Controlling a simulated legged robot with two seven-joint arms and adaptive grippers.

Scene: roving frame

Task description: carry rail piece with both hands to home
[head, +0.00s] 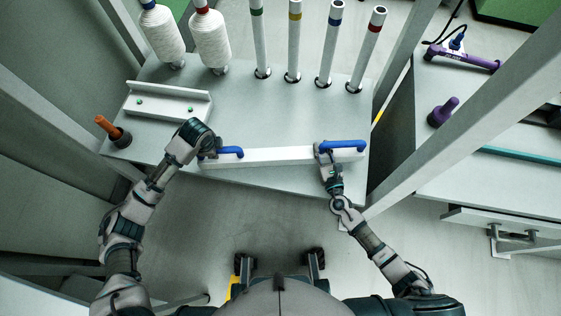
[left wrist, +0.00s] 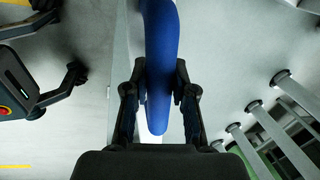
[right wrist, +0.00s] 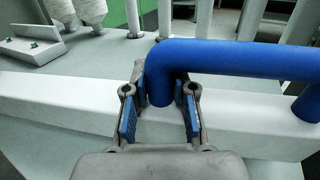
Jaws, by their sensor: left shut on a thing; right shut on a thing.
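The rail piece (head: 270,156) is a long white bar with a blue handle near each end. It lies along the front edge of the grey table in the head view; whether it touches the table I cannot tell. My left gripper (head: 212,151) is shut on the left blue handle (head: 230,151); the left wrist view shows that handle (left wrist: 160,70) between the fingers (left wrist: 158,100). My right gripper (head: 326,150) is shut on the left end of the right blue handle (head: 348,146). The right wrist view shows this handle (right wrist: 235,58) between the fingers (right wrist: 160,98).
A white bracket (head: 168,103) lies on the table (head: 262,110). An orange-handled tool (head: 113,130) stands at its left corner. Two thread spools (head: 209,42) and several colour-banded posts (head: 295,45) stand behind. A slanted grey frame post (head: 455,120) rises at right, beside a bench with purple tools (head: 442,112).

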